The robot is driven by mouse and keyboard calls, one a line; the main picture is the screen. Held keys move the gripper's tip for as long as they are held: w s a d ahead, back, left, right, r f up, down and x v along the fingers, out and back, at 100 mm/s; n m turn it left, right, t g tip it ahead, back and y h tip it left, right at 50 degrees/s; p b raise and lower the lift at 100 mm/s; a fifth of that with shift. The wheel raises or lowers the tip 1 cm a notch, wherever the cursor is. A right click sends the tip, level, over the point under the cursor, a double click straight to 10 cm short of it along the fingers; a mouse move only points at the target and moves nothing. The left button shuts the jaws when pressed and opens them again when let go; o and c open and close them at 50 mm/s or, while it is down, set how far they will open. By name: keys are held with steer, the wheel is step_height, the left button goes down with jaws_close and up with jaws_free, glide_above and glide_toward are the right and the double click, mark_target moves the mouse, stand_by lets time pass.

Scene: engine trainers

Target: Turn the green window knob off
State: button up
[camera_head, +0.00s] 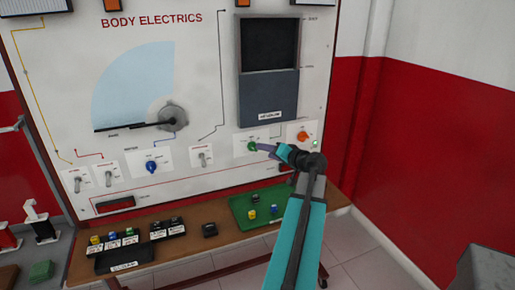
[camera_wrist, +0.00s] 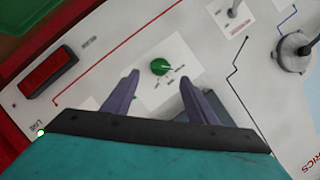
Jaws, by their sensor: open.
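The green window knob (camera_head: 252,146) sits on a white label plate on the lower right of the Body Electrics panel (camera_head: 120,75). In the wrist view the green knob (camera_wrist: 160,67) is ahead of my gripper, between the lines of its two fingers, with printed position marks around it. My gripper (camera_head: 265,148) is at the panel close to the knob; in the wrist view the purple fingers of my gripper (camera_wrist: 162,88) are apart with nothing between them. Whether the fingers touch the knob cannot be told. The window (camera_head: 270,42) is a dark pane above a grey lower part.
An orange knob (camera_head: 302,136) is right of the green one, and a blue knob (camera_head: 151,167) and toggle switches (camera_head: 201,158) are to its left. Below, a wooden shelf (camera_head: 190,252) holds a green tray (camera_head: 240,212) and several small blocks. A red rocker (camera_wrist: 48,72) shows in the wrist view.

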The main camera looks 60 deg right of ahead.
mark_target(253, 147)
steer(key=p+x, duration=0.1)
steer(key=x, duration=0.6)
steer(key=shift+w+d, duration=0.1)
steer(key=c, duration=0.9)
steer(key=shift+d, duration=0.45)
steer(key=shift+c, duration=0.8)
steer(key=shift+a+f, duration=0.1)
steer(key=shift+a, duration=0.3)
